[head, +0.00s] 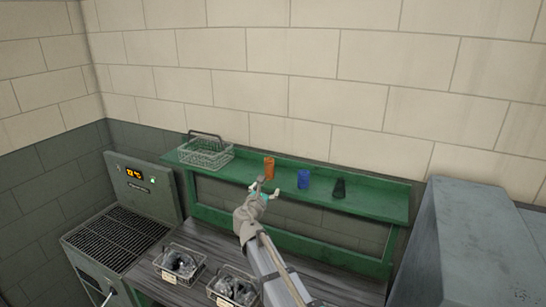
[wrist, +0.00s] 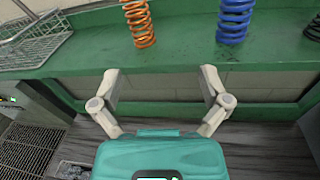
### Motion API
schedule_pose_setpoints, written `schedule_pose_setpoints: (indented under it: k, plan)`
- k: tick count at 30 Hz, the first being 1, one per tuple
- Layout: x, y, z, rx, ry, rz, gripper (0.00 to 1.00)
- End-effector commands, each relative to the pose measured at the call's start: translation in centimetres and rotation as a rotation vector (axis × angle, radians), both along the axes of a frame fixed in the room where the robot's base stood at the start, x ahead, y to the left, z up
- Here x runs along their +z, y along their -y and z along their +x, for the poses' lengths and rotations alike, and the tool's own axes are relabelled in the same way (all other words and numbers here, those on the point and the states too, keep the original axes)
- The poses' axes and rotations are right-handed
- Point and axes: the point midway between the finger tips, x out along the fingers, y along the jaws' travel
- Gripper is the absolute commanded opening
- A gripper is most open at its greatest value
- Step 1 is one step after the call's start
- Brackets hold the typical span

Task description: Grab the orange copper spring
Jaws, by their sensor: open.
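The orange copper spring (head: 269,167) stands upright on the green shelf (head: 375,205), left of a blue spring. It also shows in the wrist view (wrist: 139,24), its top cut off by the frame edge. My gripper (head: 266,187) is open and empty in front of the shelf, just below the orange spring in the head view. In the wrist view my gripper's fingers (wrist: 160,72) are spread wide, pointing at the shelf's front edge. The orange spring lies beyond the fingertips, slightly left of the middle between them, and does not touch them.
A blue spring (head: 303,179) and a dark spring (head: 339,188) stand right of the orange one. A wire basket (head: 205,153) sits at the shelf's left end. Two small baskets (head: 180,264) (head: 233,287) rest on the bench below. A grey cabinet (head: 480,250) stands at right.

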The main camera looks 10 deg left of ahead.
Motion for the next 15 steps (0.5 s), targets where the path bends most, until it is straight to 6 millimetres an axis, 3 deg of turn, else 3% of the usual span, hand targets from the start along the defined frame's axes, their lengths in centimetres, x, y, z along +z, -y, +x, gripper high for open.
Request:
schedule_pose_setpoints:
  k: [1, 5, 15]
  plan:
    - [1.1, -1.1, 0.1, 0.023, 0.008, -0.041, 0.96]
    - [1.8, -2.4, 0.2, 0.055, 0.02, -0.111, 0.96]
    - [1.9, -2.2, 0.3, 0.055, 0.024, -0.126, 0.96]
